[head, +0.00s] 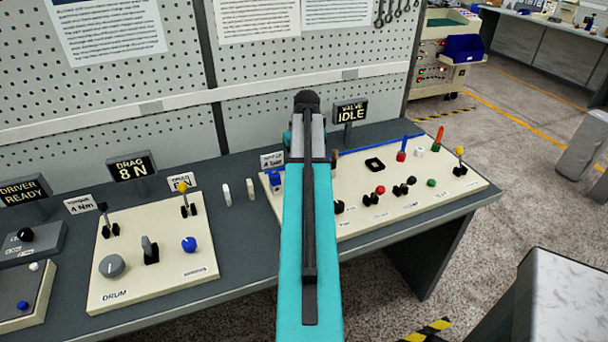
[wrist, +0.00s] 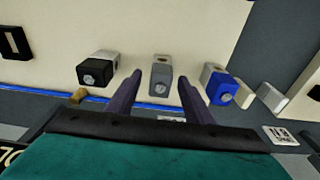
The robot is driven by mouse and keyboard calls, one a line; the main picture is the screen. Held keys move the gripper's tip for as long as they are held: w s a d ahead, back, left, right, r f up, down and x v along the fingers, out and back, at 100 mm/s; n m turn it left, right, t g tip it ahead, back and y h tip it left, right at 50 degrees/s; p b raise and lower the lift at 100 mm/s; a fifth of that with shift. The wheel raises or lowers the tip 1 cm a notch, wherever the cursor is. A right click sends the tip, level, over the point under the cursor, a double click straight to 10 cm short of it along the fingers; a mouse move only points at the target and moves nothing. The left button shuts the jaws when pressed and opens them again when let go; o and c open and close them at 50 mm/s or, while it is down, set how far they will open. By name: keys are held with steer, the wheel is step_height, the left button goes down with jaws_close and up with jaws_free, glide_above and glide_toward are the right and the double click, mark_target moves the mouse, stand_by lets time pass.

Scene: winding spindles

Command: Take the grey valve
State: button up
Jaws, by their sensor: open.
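The grey valve (wrist: 161,82) is a small grey block with a round metal face, set on the cream panel (wrist: 130,22). In the wrist view it shows between the two dark fingers of my gripper (wrist: 159,80), which are apart with nothing held. I cannot tell how far the fingertips are from it. In the head view my teal arm hides the valve and the fingertips.
In the wrist view a black block (wrist: 98,70) and a blue block (wrist: 222,90) flank the grey valve closely. In the head view the valve panel (head: 400,221) carries several levers and knobs. A drum panel (head: 150,285) lies to the left.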

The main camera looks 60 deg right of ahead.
jaws_close()
steer(key=shift+r, duration=0.1)
stand_by(0.3)
step_height(320, 180, up, 8)
steer(key=shift+r+b, duration=0.15)
steer(key=shift+b, duration=0.9)
steer(key=shift+r, duration=0.8)
